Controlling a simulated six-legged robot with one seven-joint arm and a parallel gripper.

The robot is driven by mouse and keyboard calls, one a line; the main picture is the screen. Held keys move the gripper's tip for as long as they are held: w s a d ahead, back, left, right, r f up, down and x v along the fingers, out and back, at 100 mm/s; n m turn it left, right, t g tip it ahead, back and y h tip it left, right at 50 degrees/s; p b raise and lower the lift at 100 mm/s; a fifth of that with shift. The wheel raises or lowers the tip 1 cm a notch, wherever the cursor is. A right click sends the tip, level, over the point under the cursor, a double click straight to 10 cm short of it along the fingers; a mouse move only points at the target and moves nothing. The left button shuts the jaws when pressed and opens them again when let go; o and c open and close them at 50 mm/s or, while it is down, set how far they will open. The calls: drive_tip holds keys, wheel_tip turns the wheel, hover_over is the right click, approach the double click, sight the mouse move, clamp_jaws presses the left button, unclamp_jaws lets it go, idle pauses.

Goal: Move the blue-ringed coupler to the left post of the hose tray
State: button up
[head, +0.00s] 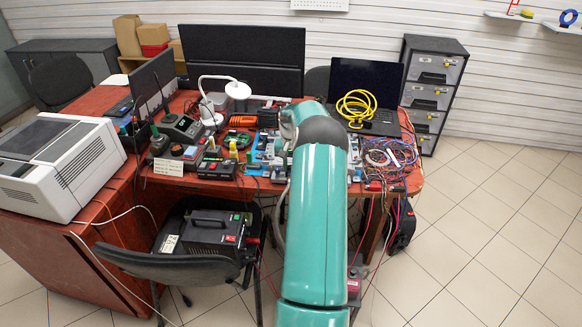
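My teal arm reaches up the middle of the head view over the desk's front edge, and its upper end covers part of the desktop. My gripper does not show; it is hidden behind the arm or too small to make out. I cannot make out the blue-ringed coupler, the hose tray or its left post among the crowded items. Small blue items (256,153) lie on the desk just left of my arm, too small to identify. A blue ring (568,18) stands on a wall shelf at the far upper right; I cannot tell what it belongs to.
The reddish desk (90,215) is crowded with instruments, a white lamp (222,88), monitors (243,60) and a laptop (366,85) with a coiled yellow cable (356,107). Tangled wires (390,153) hang at its right. A chair (170,266) stands in front. Tiled floor (480,240) at right is clear.

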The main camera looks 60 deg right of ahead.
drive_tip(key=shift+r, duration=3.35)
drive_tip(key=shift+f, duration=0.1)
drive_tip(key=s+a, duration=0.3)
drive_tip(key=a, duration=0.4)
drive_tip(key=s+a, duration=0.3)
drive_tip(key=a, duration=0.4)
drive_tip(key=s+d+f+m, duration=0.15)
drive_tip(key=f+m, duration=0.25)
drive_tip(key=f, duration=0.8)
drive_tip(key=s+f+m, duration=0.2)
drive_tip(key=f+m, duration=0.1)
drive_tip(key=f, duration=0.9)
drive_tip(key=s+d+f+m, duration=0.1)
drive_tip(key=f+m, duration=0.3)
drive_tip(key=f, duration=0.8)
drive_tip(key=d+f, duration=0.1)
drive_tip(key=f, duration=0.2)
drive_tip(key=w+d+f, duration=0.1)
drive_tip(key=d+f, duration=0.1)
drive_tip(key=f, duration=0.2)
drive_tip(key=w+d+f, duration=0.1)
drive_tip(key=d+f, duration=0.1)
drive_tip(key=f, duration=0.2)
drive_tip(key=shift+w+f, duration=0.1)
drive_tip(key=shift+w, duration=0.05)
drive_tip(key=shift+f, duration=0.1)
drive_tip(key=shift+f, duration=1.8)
